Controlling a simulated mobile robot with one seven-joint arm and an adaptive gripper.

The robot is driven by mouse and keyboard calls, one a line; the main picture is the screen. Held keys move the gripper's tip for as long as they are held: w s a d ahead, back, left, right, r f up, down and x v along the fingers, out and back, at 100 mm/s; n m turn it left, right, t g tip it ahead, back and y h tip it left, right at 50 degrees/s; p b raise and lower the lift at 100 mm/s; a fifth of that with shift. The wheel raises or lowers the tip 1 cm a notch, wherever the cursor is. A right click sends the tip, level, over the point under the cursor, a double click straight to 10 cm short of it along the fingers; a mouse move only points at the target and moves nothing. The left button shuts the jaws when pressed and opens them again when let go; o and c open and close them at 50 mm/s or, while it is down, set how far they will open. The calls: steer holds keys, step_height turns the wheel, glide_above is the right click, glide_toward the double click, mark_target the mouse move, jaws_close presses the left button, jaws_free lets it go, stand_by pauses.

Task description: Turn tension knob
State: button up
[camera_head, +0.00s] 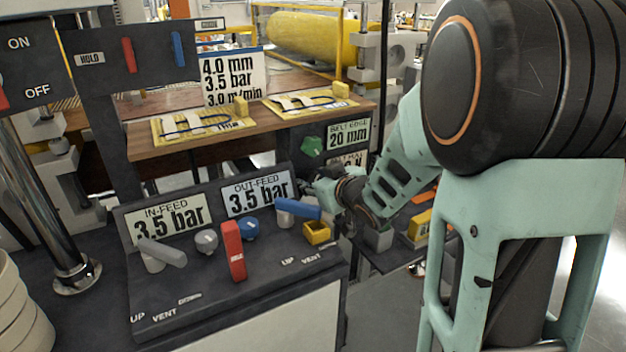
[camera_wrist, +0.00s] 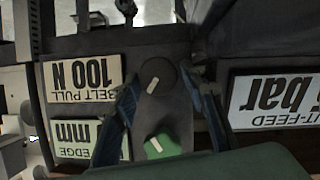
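A black round knob (camera_wrist: 156,77) with a white pointer mark sits beside the "BELT PULL 100 N" display (camera_wrist: 83,79) in the wrist view, which shows the panel upside down. My gripper (camera_wrist: 163,82) is open, with one finger on each side of the black knob in the picture. Gaps show between the knob and the fingers; I cannot tell how far the fingertips are from the panel. In the head view my gripper (camera_head: 318,187) is small, in front of the panel and below a green knob (camera_head: 312,146). The black knob is hidden there.
The green knob (camera_wrist: 162,143) lies close to the black one, by the "BELT EDGE" display (camera_wrist: 80,140). The "OUT-FEED" panel (camera_head: 258,193) stands left of my gripper, with a blue lever (camera_head: 298,208) and a yellow part (camera_head: 317,233) just below.

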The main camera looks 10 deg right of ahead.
steer(key=shift+c, duration=0.6)
steer(key=c, duration=0.8)
steer(key=shift+o, duration=0.2)
steer(key=shift+r+p, duration=0.1)
steer(key=shift+p, duration=0.3)
